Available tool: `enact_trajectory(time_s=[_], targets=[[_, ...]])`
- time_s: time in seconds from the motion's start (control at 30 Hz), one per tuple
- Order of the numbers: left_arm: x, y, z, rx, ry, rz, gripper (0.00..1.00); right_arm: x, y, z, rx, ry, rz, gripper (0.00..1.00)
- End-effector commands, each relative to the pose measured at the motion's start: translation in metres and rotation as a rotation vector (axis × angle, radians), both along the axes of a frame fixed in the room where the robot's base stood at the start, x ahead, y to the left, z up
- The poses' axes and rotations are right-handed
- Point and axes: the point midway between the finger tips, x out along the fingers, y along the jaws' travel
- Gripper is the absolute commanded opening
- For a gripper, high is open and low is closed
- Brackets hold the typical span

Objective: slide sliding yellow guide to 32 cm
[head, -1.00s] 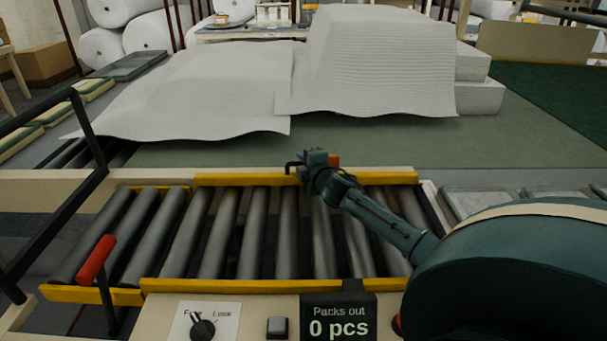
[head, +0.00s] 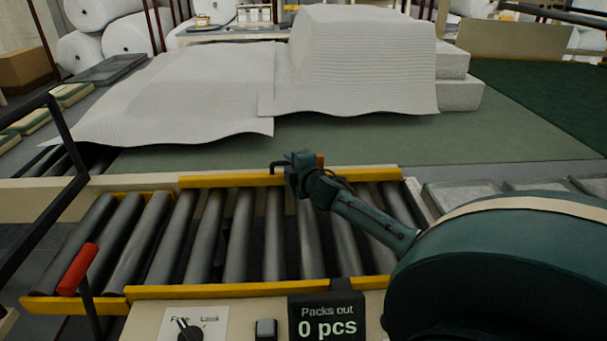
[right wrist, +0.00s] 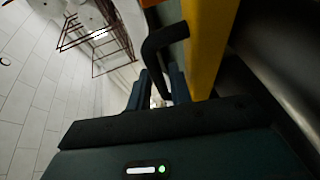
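The yellow guide (head: 225,181) lies along the far side of the roller conveyor. A bent black handle (head: 274,166) stands up from it. My right gripper (head: 289,167) is at this handle, reaching in from the right. In the right wrist view, the black handle (right wrist: 156,52) bends down between my two close-set fingers (right wrist: 160,88), which appear shut on it; a small light gap shows below. The yellow guide (right wrist: 207,45) runs just to the right of them. No scale or centimetre marks can be read. My left gripper is not in view.
A fixed-looking yellow rail (head: 230,291) runs along the near side of the rollers (head: 238,235). A red-handled lever (head: 77,270) stands at left. A knob (head: 190,329) and a "0 pcs" display (head: 327,318) are in front. White wadding (head: 350,65) lies beyond.

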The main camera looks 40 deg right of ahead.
Motion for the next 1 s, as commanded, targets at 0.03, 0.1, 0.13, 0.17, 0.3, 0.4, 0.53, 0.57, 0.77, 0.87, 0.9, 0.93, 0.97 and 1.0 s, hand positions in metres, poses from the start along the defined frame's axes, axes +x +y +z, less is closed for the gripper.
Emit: enact_trajectory(time_s=[0.03, 0.1, 0.13, 0.17, 0.3, 0.4, 0.53, 0.57, 0.77, 0.87, 0.9, 0.93, 0.97, 1.0], targets=[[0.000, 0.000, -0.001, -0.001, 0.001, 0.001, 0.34, -0.010, 0.003, 0.000, -0.003, 0.003, 0.002, 0.21], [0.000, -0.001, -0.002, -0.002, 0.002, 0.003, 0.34, -0.023, 0.007, 0.002, -0.003, 0.004, 0.003, 0.21], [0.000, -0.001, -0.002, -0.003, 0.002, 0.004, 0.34, -0.029, 0.009, 0.004, -0.002, 0.003, 0.003, 0.21], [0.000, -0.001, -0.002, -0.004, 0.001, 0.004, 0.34, -0.034, 0.011, 0.005, -0.002, 0.004, 0.004, 0.21], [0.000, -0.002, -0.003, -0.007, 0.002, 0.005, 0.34, -0.060, 0.019, 0.010, -0.003, 0.004, 0.003, 0.21], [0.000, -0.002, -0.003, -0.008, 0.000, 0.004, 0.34, -0.075, 0.024, 0.013, -0.002, 0.003, 0.003, 0.21], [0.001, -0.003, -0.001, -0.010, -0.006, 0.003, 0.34, -0.091, 0.028, 0.016, -0.001, 0.001, 0.001, 0.21], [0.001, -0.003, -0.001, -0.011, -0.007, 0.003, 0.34, -0.093, 0.029, 0.017, -0.001, 0.001, 0.002, 0.21], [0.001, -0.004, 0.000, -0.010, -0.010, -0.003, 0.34, -0.102, 0.032, 0.020, -0.001, 0.000, 0.000, 0.21], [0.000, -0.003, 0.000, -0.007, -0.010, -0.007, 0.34, -0.103, 0.032, 0.020, -0.001, 0.000, 0.000, 0.21], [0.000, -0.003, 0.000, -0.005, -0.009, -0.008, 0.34, -0.102, 0.032, 0.020, -0.001, 0.000, 0.000, 0.21], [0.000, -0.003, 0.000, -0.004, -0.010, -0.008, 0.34, -0.102, 0.032, 0.020, -0.001, 0.000, 0.000, 0.21], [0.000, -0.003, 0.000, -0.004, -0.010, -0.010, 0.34, -0.102, 0.032, 0.020, -0.001, 0.000, 0.000, 0.21], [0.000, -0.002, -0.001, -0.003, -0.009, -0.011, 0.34, -0.102, 0.032, 0.020, -0.001, 0.000, 0.000, 0.21]])
